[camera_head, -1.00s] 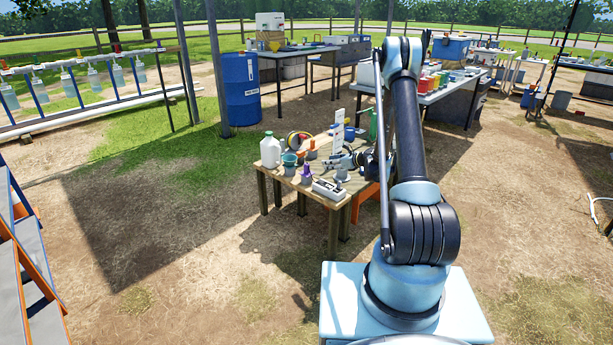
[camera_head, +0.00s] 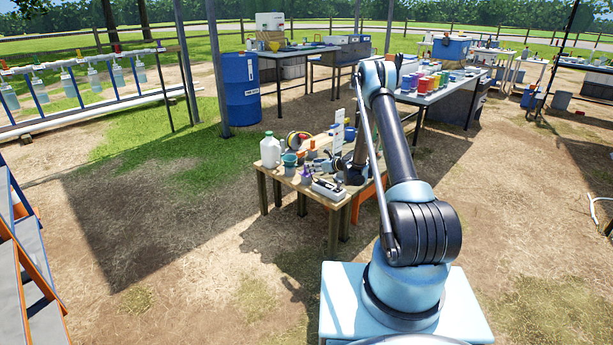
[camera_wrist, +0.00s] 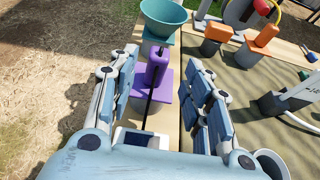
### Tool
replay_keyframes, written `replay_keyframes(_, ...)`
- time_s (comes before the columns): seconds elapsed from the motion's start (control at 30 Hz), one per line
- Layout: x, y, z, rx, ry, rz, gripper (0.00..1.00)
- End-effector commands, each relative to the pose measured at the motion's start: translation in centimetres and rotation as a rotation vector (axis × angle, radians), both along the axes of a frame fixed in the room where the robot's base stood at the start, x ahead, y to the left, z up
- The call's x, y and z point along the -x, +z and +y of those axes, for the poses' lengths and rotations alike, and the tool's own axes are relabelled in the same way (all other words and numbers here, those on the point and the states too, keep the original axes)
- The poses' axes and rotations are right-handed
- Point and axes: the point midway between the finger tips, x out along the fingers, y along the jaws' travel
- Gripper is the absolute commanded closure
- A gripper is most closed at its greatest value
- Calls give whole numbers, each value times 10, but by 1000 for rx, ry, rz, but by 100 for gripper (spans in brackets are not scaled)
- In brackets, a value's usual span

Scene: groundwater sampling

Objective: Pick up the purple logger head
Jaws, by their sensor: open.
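The purple logger head (camera_wrist: 156,72) shows in the wrist view, standing upright on a grey base on the wooden table (camera_wrist: 188,142). In the head view the purple logger head (camera_head: 305,169) is small, near the table's left front edge. My gripper (camera_wrist: 160,90) is open, with one finger on each side of the logger head in the wrist picture. I cannot tell whether the fingers touch it. In the head view my gripper (camera_head: 318,164) is small, just right of the logger head. The lower part of the logger head's support is partly hidden.
A teal funnel cup (camera_wrist: 163,16) stands just beyond the logger head. Orange blocks on grey bases (camera_wrist: 217,32) are at upper right. A white jug (camera_head: 270,152) stands at the table's left corner. A grey device (camera_head: 328,189) lies at the front edge. Open ground lies left.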

Motion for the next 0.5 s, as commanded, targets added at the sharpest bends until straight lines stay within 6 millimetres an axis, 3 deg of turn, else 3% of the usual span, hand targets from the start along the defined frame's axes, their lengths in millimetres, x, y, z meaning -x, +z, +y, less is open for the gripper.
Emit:
replay_keyframes(0.27,-7,-5,12,1,2,-1,55)
replay_keyframes(0.5,-25,-17,36,0,2,0,55)
